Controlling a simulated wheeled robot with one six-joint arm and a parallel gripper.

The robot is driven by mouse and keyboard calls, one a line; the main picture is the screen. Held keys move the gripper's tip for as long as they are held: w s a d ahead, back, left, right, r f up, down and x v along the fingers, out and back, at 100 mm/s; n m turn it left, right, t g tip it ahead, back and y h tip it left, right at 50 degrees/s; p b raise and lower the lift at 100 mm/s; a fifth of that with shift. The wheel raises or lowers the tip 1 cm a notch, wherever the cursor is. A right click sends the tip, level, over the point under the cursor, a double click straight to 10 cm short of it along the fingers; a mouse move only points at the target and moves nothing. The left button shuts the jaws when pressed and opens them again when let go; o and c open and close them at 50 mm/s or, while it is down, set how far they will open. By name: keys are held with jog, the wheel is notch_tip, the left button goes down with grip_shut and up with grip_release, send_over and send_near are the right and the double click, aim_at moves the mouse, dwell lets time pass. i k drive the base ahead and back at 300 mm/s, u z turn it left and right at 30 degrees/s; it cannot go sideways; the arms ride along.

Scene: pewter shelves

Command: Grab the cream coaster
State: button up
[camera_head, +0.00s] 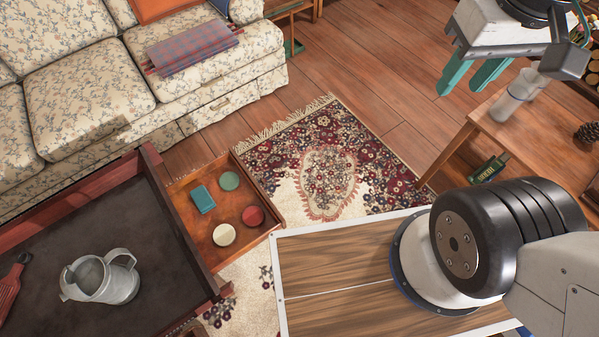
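The cream coaster (224,235) is a small round disc lying flat in an open wooden drawer (183,212). A red coaster (253,216) lies just to its right, and a green coaster (229,181) lies further back. A teal block-like item (203,199) lies at the drawer's left. My gripper (470,92) is at the upper right, far from the drawer, with its two teal fingers apart and nothing between them.
A dark-topped table (110,225) with a grey metal jug (101,277) adjoins the drawer on the left. A floral sofa (75,95) stands behind. A patterned rug (330,165) covers the floor. A wooden side table (540,135) holds a glass cylinder (514,94) and a pinecone (587,132).

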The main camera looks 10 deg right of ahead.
aim_at(223, 235)
jog(key=z, duration=0.3)
jog(key=i, duration=3.65)
jog(key=u, duration=4.7)
